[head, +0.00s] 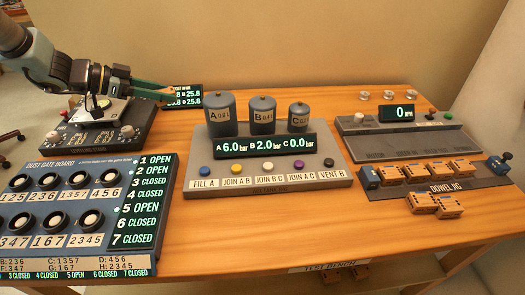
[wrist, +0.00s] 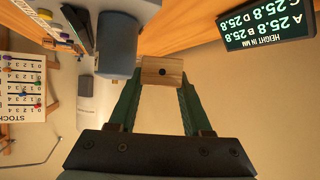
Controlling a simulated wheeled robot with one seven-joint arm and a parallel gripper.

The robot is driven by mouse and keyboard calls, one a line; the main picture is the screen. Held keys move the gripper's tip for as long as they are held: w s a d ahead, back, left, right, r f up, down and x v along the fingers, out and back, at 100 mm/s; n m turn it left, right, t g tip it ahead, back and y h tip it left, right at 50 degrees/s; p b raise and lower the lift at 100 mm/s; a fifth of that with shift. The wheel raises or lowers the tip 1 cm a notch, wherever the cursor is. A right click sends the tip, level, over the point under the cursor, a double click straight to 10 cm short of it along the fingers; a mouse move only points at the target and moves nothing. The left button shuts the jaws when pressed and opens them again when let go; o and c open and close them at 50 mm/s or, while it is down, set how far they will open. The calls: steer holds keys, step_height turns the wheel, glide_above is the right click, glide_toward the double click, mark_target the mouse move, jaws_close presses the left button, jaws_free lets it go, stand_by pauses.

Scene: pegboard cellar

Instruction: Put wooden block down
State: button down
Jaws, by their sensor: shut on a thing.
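My gripper (head: 168,91) is at the upper left in the head view, above the bench and beside the height display (head: 183,97). Its green fingers (wrist: 161,85) are shut on a wooden block (wrist: 162,71) in the wrist view. The block is pale wood with a dark round hole in the face towards the camera. In the head view the block is small and mostly hidden by the fingers. The block appears held in the air, and what lies straight beneath it is hard to tell.
A device with a light plate (head: 95,110) stands below my arm. Tanks A (head: 221,113), B (head: 262,115) and C (head: 299,117) stand to the right. The dowel jig (head: 440,186) at right carries several wooden blocks. The dust gate board (head: 85,215) fills the front left.

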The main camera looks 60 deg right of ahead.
mark_target(176, 138)
step_height(176, 138, down, 2)
steer(key=shift+f+b, duration=0.1)
steer(key=shift+b, duration=0.2)
steer(key=shift+f+p, duration=1.1)
steer(key=shift+f, duration=3.8)
steer(key=shift+f, duration=0.1)
steer(key=shift+c, duration=1.7)
jaws_free()
